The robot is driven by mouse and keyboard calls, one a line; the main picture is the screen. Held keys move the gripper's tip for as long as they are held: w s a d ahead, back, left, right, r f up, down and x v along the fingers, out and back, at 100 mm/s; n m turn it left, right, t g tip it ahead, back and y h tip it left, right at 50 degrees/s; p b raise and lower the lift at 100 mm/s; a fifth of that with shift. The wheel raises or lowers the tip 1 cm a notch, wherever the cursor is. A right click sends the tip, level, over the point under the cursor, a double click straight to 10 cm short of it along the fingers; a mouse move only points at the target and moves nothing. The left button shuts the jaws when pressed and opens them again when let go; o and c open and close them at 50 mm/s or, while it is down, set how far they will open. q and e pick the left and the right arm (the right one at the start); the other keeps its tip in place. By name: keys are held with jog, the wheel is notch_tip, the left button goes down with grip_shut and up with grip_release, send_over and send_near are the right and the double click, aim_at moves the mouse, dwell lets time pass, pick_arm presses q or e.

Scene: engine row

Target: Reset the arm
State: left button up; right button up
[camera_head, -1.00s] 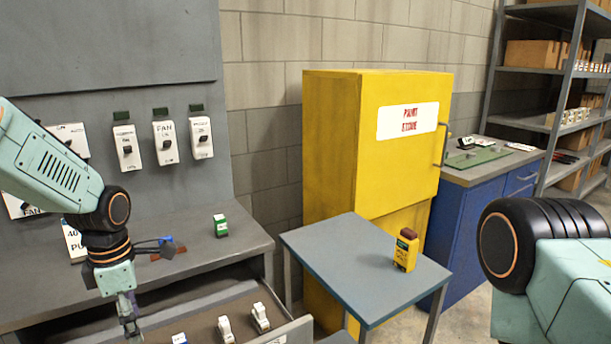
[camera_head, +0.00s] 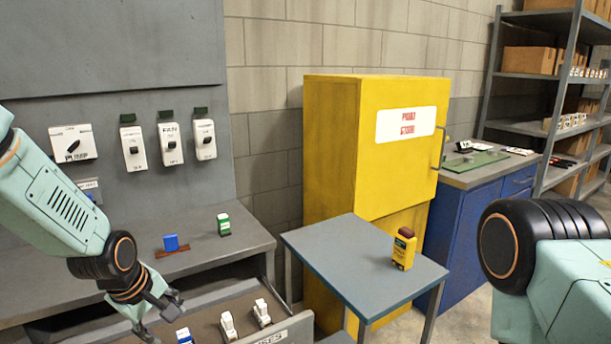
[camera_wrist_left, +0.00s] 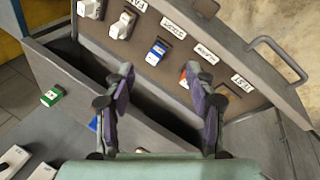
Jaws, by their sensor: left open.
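My left arm comes in from the left of the head view. Its gripper (camera_head: 163,318) is low over the open drawer (camera_head: 245,312), tilted down and to the right. In the left wrist view the two fingers (camera_wrist_left: 159,72) are spread wide with nothing between them. Beyond them in the drawer are a blue-and-white switch-like piece (camera_wrist_left: 157,52) and an orange one (camera_wrist_left: 188,74) beside white labels. My right arm shows at the right edge of the head view; its gripper is out of frame.
A blue block (camera_head: 171,242) on a brown base and a green block (camera_head: 223,225) stand on the grey bench. Several white switches (camera_head: 170,143) hang on the panel.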

pick_arm(q)
jog(key=f+m, duration=0.1)
jog(key=f, duration=0.1)
jog(key=s+d+f+m, duration=0.1)
jog(key=f, duration=0.1)
jog(key=s+d+f+m+b, duration=0.1)
jog(key=f, duration=0.1)
jog(key=shift+s+f+m, duration=0.2)
jog(key=shift+f+m, duration=0.15)
jog(key=shift+m, duration=0.05)
jog(key=s+f+m+g+b, duration=0.1)
jog(key=s+f+m+b, duration=0.1)
jog(key=s+f, duration=0.5)
jog(key=s+d+f+m+g+b, duration=0.1)
jog(key=s+f+m+g+b, duration=0.1)
jog(key=s+f, duration=0.6)
jog(key=s+d+f+m+g+y+b, duration=0.1)
jog(key=s+f+m+b, duration=0.3)
jog(key=s, duration=1.3)
notch_tip(320, 180, down, 4)
jog(key=shift+s+d+r, duration=0.25)
pick_arm(e)
notch_tip(320, 180, down, 10)
jog(key=shift+w+r, duration=0.2)
pick_arm(q)
jog(key=shift+w, duration=0.15)
pick_arm(e)
jog(key=shift+w, duration=0.15)
